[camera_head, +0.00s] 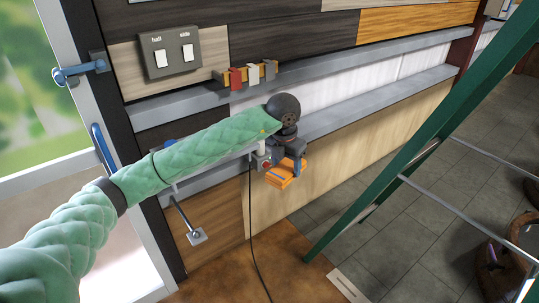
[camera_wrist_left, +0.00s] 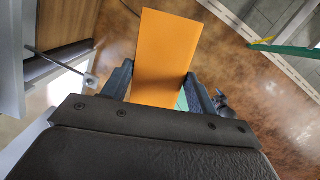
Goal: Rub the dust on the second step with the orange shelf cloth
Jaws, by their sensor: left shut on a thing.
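The orange shelf cloth (camera_head: 283,180) is a flat, rectangular orange piece. In the left wrist view, the cloth (camera_wrist_left: 165,55) sticks out between the two fingers. My left gripper (camera_head: 286,167) is shut on it and holds it in the air, in front of the lower grey ledge and the pale wood panel. A green stepladder (camera_head: 408,152) stands to the right, apart from the gripper. Thin grey bars cross between its rails; I cannot tell which is the second step. I can make out no dust. My right gripper is out of view.
Two long grey ledges, an upper (camera_head: 318,72) and a lower (camera_head: 345,112), run along the wall. Small red, white and grey items (camera_head: 250,75) sit on the upper one. A switch plate (camera_head: 172,51) is above. A dark cable (camera_head: 251,225) hangs below my arm. Brown floor is open below.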

